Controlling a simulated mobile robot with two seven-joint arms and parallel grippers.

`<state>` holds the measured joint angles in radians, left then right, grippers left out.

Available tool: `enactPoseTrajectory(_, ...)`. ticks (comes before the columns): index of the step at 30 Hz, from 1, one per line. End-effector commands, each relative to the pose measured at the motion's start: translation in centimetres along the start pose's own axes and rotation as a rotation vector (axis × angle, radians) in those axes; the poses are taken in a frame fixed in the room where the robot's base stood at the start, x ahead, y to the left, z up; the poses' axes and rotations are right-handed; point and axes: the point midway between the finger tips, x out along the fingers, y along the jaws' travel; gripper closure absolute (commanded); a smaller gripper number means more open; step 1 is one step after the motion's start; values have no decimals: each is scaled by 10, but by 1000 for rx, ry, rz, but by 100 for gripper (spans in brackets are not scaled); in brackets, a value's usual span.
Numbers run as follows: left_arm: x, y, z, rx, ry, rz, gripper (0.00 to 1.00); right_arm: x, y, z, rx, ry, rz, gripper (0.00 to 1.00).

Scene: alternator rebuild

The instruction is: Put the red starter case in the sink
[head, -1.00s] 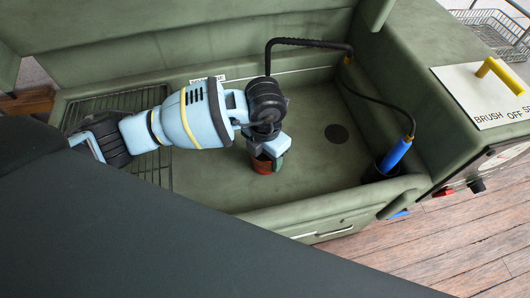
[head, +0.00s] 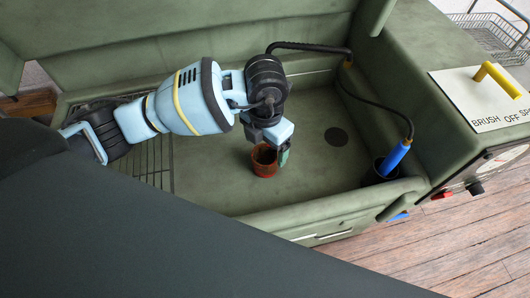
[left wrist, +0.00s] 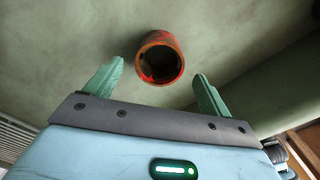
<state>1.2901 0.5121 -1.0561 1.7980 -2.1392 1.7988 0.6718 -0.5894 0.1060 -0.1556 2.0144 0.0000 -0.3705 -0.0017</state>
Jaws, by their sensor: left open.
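The red starter case (head: 264,163) is a short, hollow, rust-red cylinder. It stands upright on the floor of the green sink (head: 215,190), left of the dark drain. My left gripper (head: 270,148) is just above the case in the head view, with one finger visible at its right. In the left wrist view the two green fingers of my left gripper (left wrist: 152,82) are spread apart and empty. The case (left wrist: 160,58) shows beyond the fingertips with its open end facing the camera, apart from both fingers. My right gripper is not in view.
A round drain (head: 336,136) lies in the sink floor. A black hose runs to a blue-handled brush (head: 395,157) in a dark holder at the sink's right. A slatted rack (head: 150,160) is at the left. A panel with a yellow handle (head: 497,78) and a wire basket (head: 490,38) are further right.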

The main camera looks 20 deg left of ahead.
Motion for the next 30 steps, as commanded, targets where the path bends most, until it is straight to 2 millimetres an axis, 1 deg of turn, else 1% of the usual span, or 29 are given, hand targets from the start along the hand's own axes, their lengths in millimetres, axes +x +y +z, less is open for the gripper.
enactPoseTrajectory(1,-13,1,1,1,-5,2,18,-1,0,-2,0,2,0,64)
enactPoseTrajectory(3,-26,0,1,1,-4,1,18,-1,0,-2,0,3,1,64)
enactPoseTrajectory(6,-41,0,1,0,-3,1,18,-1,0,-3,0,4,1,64)
enactPoseTrajectory(10,-55,0,0,1,-2,0,18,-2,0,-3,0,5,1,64)
enactPoseTrajectory(15,-62,0,0,0,0,1,18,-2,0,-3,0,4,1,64)
enactPoseTrajectory(30,-62,0,0,0,1,0,18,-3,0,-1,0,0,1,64)
